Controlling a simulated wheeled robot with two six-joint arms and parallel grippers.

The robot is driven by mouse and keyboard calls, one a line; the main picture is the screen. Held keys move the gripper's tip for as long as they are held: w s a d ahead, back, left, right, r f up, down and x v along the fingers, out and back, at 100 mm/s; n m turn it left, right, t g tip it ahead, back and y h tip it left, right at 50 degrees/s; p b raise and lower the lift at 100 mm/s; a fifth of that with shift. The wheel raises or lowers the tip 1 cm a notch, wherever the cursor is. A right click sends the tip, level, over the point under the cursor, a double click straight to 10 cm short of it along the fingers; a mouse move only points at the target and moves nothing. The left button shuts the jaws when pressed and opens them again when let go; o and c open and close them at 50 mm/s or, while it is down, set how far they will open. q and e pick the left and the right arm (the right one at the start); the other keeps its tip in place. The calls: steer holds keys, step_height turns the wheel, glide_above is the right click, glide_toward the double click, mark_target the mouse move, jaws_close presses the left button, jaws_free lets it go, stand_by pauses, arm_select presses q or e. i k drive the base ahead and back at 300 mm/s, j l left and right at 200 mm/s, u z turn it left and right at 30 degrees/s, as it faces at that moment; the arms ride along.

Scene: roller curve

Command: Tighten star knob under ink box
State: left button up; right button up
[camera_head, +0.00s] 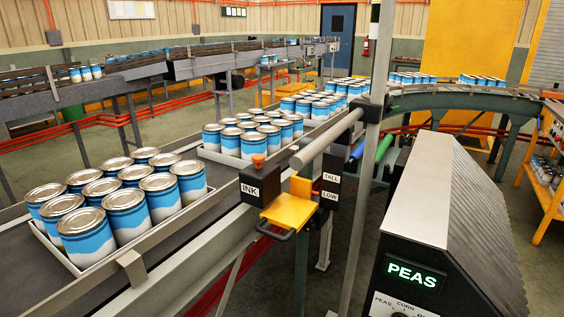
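The black ink box (262,184) with a white INK label is mounted beside the near conveyor's rail, in the middle of the view. An orange knob (258,161) stands on top of it. A yellow bracket (291,211) sits just right of and below the box. A dark loop-shaped handle (274,233) hangs under the bracket's front edge. I cannot make out a star shape under the ink box; that underside is mostly hidden. Neither of my grippers is in view.
A TALL/LOW box (331,188) and a metal post (367,150) stand right of the bracket. Trays of blue-white cans (125,212) fill the conveyor behind. A console with a lit PEAS display (412,273) stands at the right. Floor shows between post and console.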

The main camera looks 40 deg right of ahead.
mark_target(309, 226)
steer(key=z, duration=2.05)
